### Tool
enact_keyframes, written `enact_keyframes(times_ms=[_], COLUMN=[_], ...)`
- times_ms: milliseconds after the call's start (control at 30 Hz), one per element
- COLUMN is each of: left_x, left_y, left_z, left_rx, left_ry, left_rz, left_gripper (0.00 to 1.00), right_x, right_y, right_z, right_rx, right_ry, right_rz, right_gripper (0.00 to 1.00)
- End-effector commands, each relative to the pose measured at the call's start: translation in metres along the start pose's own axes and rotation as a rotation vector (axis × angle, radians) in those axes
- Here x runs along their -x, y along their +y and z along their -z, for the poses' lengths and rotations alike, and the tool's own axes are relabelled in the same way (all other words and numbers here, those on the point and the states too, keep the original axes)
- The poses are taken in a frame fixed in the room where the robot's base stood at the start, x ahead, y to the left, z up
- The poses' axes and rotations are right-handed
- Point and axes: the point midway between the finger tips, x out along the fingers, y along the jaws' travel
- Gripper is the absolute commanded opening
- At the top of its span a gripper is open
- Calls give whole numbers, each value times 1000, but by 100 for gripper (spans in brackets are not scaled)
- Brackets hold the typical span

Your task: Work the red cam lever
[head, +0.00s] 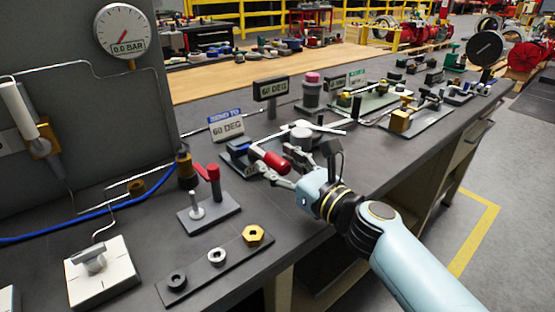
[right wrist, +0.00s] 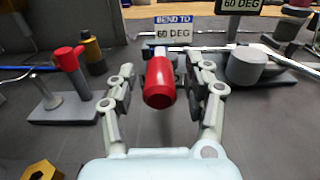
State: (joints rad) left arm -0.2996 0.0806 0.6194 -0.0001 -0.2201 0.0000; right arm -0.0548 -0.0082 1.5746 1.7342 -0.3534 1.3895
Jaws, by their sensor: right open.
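My right gripper (head: 283,168) reaches over the bench from the right. It is open, with its fingers on either side of a thick red handle (head: 270,160). In the right wrist view the red handle (right wrist: 160,82) lies between the open fingers (right wrist: 160,85), with gaps visible on both sides. My left gripper is out of view.
A dark strip with nuts (head: 217,257) and a white valve block (head: 100,270) lie at the front left. A blue hose (head: 80,225) runs along the left. A gauge (head: 122,31) hangs on the grey panel. More fixtures (head: 405,118) fill the bench to the right.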

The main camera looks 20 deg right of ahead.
Motion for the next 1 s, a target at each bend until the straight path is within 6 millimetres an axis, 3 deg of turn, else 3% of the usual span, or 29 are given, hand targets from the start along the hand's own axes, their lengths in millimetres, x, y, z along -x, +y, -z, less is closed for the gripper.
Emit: enact_keyframes(times_ms=[333, 733, 1000], left_x=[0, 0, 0], left_y=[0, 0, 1], left_z=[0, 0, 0], left_rx=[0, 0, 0], left_ry=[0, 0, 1], left_rz=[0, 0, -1], left_gripper=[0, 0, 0], right_x=[-6, -6, -6], right_y=[0, 0, 0], right_z=[0, 0, 0], right_rx=[1, 1, 2], right_ry=[0, 0, 0], right_rz=[-1, -1, -2], right_gripper=[52, 1, 0])
